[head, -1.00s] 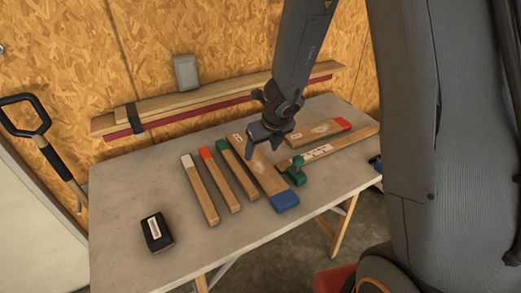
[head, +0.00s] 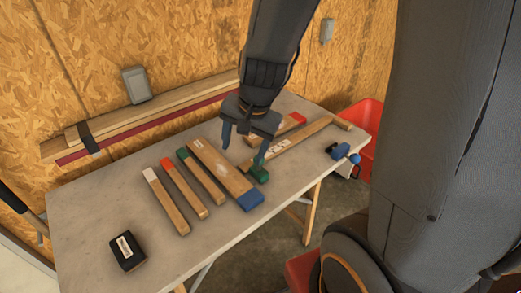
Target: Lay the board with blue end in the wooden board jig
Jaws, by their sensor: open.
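The board with the blue end (head: 224,174) lies flat on the table, its blue end toward the near edge. To its right is a long labelled wooden piece with a small block at its far end, which looks like the wooden board jig (head: 300,144). My gripper (head: 243,150) is open and empty, pointing down. Its left finger appears over the right edge of the blue-ended board and its right finger by the green clamp. Its height above them is hard to tell. It partly hides the jig area.
Boards with white (head: 167,202), orange-red (head: 184,190) and green (head: 202,178) ends lie to the left. A red-ended board (head: 287,127) lies behind the jig.

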